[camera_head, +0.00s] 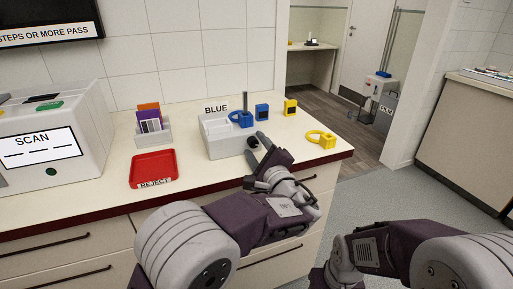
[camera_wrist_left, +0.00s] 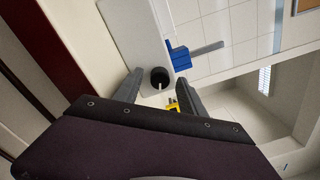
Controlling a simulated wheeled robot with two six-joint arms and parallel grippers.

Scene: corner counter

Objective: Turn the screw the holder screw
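The knob (camera_wrist_left: 160,77) also shows in the left wrist view, between the fingertips in the picture. My left gripper (camera_head: 257,147) is open at the knob; I cannot tell whether either finger touches it. My right arm is at the lower right of the head view; its fingers cannot be made out.
A red REJECT tray (camera_head: 154,168), a card rack (camera_head: 152,129) and a SCAN machine (camera_head: 50,130) stand to the left. A blue block (camera_head: 262,111), a yellow block (camera_head: 290,106) and a yellow ringed piece (camera_head: 327,141) lie to the right.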

